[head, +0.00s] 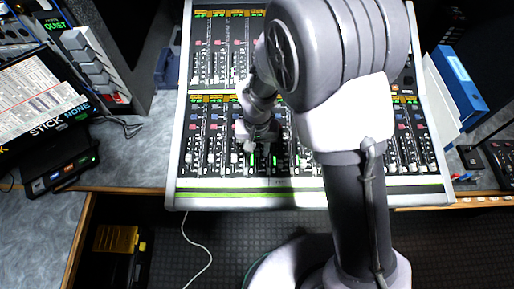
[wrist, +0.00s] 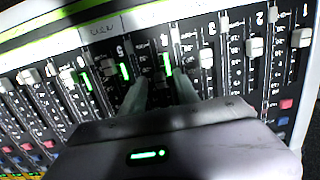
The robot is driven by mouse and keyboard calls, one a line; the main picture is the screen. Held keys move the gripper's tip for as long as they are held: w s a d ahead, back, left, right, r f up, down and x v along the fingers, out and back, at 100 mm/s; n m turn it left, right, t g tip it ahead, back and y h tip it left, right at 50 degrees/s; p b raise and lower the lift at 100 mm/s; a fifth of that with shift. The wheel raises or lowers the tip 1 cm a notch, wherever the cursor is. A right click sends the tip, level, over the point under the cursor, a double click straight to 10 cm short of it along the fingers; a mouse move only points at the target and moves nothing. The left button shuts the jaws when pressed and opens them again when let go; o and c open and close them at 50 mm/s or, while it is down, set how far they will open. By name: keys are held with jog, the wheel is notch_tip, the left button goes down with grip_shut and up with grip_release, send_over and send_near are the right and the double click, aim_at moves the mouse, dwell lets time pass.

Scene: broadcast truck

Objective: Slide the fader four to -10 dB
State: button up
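The sound mixing console (head: 310,191) fills the middle of the head view. My gripper (head: 258,143) is over its lower fader bank there. In the wrist view my gripper (wrist: 161,84) points down at the panel, its two grey fingers apart with a narrow gap. The strip of fader four (wrist: 165,60), under the number 4 with a lit green bar, runs into this gap. I cannot make out the cap of fader four; the fingers and gripper body cover part of its strip. No cap shows clearly gripped.
The caps of fader three (wrist: 206,58), fader two (wrist: 254,47) and fader one (wrist: 300,38) stand close to the right. Fader five's strip (wrist: 124,71) lies left of the fingers. In the head view a blue binder (head: 460,82) stands right of the console.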

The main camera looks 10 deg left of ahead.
aim_at(257, 151)
notch_tip(257, 151, up, 17)
jog(key=p, duration=0.5)
jog(key=shift+r+p, duration=0.2)
jog(key=shift+p, duration=0.2)
